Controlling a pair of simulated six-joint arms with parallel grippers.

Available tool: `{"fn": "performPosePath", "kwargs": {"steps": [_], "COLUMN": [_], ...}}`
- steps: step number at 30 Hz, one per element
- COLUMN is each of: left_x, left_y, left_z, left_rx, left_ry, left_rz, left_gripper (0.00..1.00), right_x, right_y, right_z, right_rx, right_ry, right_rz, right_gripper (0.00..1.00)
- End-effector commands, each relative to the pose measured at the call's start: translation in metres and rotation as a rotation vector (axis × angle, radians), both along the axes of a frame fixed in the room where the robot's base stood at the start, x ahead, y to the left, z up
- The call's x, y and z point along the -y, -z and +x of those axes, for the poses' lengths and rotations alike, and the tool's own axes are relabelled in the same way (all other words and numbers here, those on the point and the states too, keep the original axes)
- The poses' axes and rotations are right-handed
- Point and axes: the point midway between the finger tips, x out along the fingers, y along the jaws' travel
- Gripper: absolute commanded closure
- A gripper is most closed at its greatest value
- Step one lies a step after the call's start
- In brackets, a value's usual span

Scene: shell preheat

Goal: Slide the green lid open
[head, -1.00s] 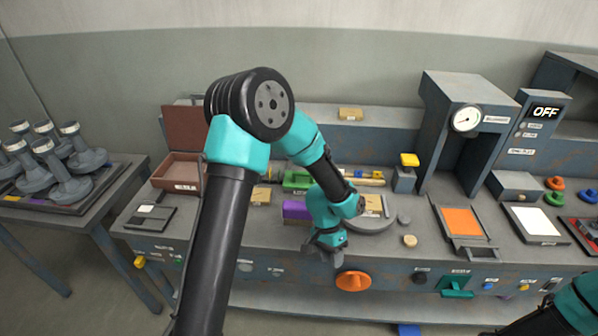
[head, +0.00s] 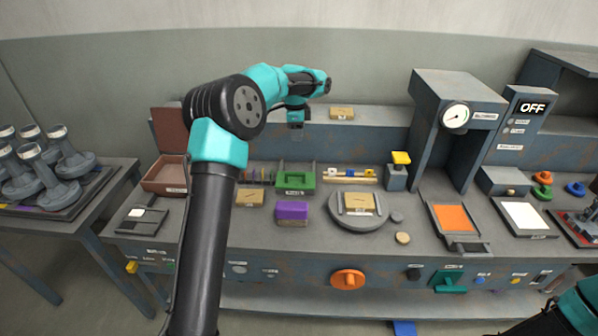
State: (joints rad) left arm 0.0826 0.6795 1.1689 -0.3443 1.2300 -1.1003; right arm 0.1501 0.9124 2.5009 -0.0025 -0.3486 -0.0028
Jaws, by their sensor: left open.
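The green lid (head: 296,179) sits among the small parts at the back of the bench, left of centre, with a small label at its front edge. It lies between dark side rails; how far it is open I cannot tell at this size. My left gripper (head: 295,122) hangs above and behind the lid, pointing down, clear of it. It is open, and I see nothing in it. My right gripper is out of the picture; only part of that arm shows at the bottom right.
A purple block (head: 292,213) stands in front of the lid, with a tan box (head: 250,196) to its left. A round grey plate (head: 356,221) carrying a tan box is to the right. A yellow-topped post (head: 397,172) and the gauge housing (head: 453,115) stand farther right.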

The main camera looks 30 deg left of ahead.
Motion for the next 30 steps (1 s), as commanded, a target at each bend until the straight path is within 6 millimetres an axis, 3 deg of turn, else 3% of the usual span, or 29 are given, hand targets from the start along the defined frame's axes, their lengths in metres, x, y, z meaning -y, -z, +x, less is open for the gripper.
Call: {"fn": "performPosePath", "kwargs": {"steps": [5,17,23,30], "left_x": [-0.012,-0.012,-0.012,-0.012], "left_y": [-0.007,-0.004,0.013,0.051], "left_z": [-0.01,-0.011,-0.011,-0.011], "left_rx": [-0.05,-0.053,-0.054,-0.055], "left_ry": [0.003,0.002,0.002,0.002], "left_rz": [0.02,0.021,0.02,0.02], "left_gripper": [0.6,0.6,0.6,0.6], "right_x": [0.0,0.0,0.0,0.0], "right_y": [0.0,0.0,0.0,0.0], "right_z": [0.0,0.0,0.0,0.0], "right_rx": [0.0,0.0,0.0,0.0], "right_ry": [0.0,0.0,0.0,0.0], "right_rz": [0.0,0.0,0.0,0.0], "right_gripper": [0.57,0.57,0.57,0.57]}}
